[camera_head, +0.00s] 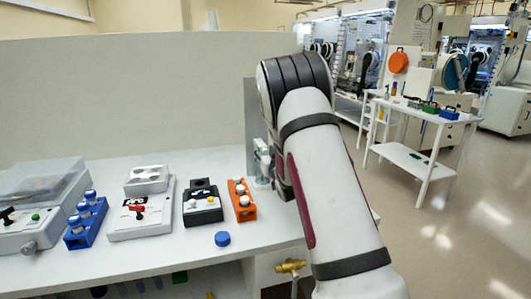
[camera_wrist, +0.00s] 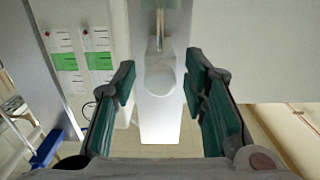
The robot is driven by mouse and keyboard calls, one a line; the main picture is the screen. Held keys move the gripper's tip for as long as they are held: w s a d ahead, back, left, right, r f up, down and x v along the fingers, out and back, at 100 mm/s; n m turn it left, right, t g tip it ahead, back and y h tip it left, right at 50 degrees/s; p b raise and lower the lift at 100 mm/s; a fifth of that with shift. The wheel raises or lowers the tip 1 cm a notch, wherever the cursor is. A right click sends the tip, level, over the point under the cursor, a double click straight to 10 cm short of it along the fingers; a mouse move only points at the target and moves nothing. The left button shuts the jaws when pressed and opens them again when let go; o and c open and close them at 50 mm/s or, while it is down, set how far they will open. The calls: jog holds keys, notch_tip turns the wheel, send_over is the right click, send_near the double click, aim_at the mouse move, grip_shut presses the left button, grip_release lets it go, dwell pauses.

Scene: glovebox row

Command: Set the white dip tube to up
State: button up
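My gripper (camera_wrist: 161,80) is open, its two green-padded fingers standing apart in the wrist view. Between and beyond them is a white upright panel (camera_wrist: 160,125) with a pale round disc (camera_wrist: 160,76) on it. A thin pale rod (camera_wrist: 159,30) runs down above the disc from a greenish fitting at the top edge; I cannot tell if it is the white dip tube. Nothing is clearly held. A grey-green fixture (camera_head: 262,160) stands partly hidden beside my arm at the bench's right end.
On the white bench (camera_head: 130,250) are a blue vial rack (camera_head: 86,222), a white switch box (camera_head: 140,215), a black box (camera_head: 202,205), an orange rack (camera_head: 241,200) and a blue cap (camera_head: 222,239). A brass tap (camera_head: 290,266) juts from the bench front. Open floor lies right.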

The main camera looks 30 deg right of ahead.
grip_shut()
notch_tip(320, 180, up, 21)
jog(key=p, duration=0.4)
jog(key=shift+r+p, duration=0.2)
jog(key=shift+p, duration=0.15)
jog(key=shift+c, duration=0.5)
grip_release()
jog(key=shift+r, duration=0.1)
jog(key=shift+o, duration=0.5)
